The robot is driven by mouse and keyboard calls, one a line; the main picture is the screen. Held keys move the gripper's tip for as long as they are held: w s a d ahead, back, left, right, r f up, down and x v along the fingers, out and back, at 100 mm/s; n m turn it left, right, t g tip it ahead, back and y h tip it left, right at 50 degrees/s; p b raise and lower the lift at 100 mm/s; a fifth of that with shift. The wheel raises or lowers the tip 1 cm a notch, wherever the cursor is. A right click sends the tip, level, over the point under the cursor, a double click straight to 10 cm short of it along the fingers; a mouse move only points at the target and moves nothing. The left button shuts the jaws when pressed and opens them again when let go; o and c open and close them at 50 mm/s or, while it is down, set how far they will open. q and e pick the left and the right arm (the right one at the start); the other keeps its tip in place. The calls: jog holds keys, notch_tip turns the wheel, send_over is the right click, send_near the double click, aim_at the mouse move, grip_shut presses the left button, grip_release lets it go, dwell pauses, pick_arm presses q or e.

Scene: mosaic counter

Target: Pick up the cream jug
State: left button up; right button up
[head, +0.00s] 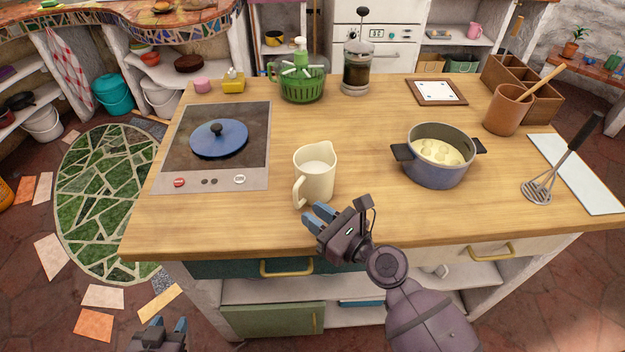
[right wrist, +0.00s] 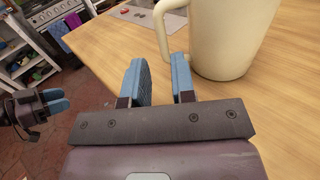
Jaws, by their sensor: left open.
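The cream jug (head: 316,178) stands upright on the wooden counter, near its front edge. Its handle points toward the front left in the head view. My right gripper (head: 319,218) is just in front of the jug, low over the counter edge. In the right wrist view the jug (right wrist: 228,40) fills the upper right. Its handle lies just beyond the fingertips, in line with the gap. The right gripper (right wrist: 160,62) is open with nothing between its blue fingers. My left gripper (head: 170,328) is open, low in front of the counter, partly cut off by the picture's bottom edge.
A stove plate (head: 255,130) with a blue lid (head: 218,140) lies left of the jug. A French press (head: 356,70) and green basket (head: 303,88) stand behind. The counter around the jug is clear.

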aim_at(296, 206)
jog(key=shift+f+x, duration=0.1)
jog(key=shift+x, duration=1.4)
jog(key=shift+f+x, duration=0.15)
jog(key=shift+x, duration=1.4)
jog(key=shift+w+d, duration=0.1)
jog(key=shift+c, duration=0.5)
grip_shut()
